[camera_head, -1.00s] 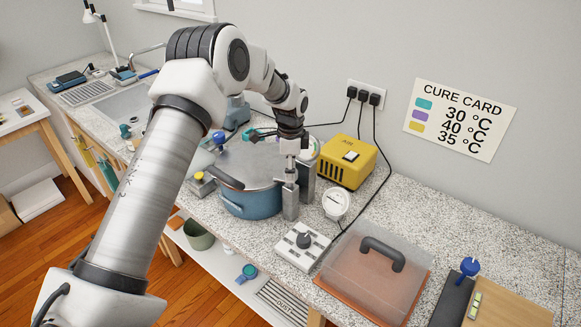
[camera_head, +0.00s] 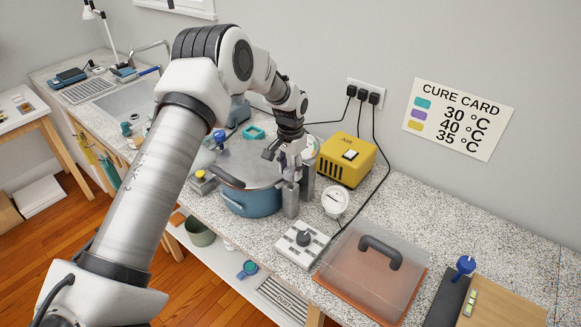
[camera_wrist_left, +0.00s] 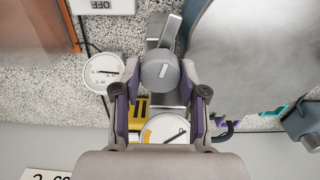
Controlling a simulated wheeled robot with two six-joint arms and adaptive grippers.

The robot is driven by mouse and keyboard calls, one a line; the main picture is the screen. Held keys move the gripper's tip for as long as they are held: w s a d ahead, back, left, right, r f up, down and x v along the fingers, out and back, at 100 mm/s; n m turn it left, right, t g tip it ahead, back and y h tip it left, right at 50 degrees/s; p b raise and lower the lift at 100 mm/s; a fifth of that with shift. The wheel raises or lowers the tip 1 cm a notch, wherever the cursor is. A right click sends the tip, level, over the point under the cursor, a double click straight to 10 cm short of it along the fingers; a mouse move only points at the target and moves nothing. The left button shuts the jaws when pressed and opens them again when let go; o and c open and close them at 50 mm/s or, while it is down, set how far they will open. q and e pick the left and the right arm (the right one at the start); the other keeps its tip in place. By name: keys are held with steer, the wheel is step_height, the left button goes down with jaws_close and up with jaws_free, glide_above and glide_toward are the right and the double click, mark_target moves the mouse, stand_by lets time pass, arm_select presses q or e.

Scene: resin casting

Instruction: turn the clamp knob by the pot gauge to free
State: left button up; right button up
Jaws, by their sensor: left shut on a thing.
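The clamp knob (camera_wrist_left: 160,72) is a grey round knob with a pale line across its top. My left gripper (camera_wrist_left: 161,80) is shut on the knob, one finger on each side. In the head view my left gripper (camera_head: 291,165) is above the clamp and hides the knob. The pale line stands slightly tilted from upright in the wrist view. My right gripper is out of view.
A yellow air unit (camera_head: 346,161) stands close behind the clamp, with cables to the wall. A grey dial box (camera_head: 303,244) and a clear-covered tray (camera_head: 370,270) stand in front and right. The pot lid (camera_wrist_left: 243,55) lies right of the knob in the wrist view.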

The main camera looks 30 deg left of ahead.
mark_target(290, 170)
arm_select(q)
steer(key=shift+s+f+n, duration=0.1)
steer(key=shift+n, duration=0.6)
steer(key=shift+s+f+n, duration=0.1)
steer(key=shift+n, duration=0.6)
steer(key=o, duration=1.1)
steer(key=shift+o, duration=0.2)
steer(key=shift+w, duration=0.15)
steer(key=shift+r, duration=0.1)
steer(key=shift+r, duration=0.1)
step_height(290, 170, up, 12)
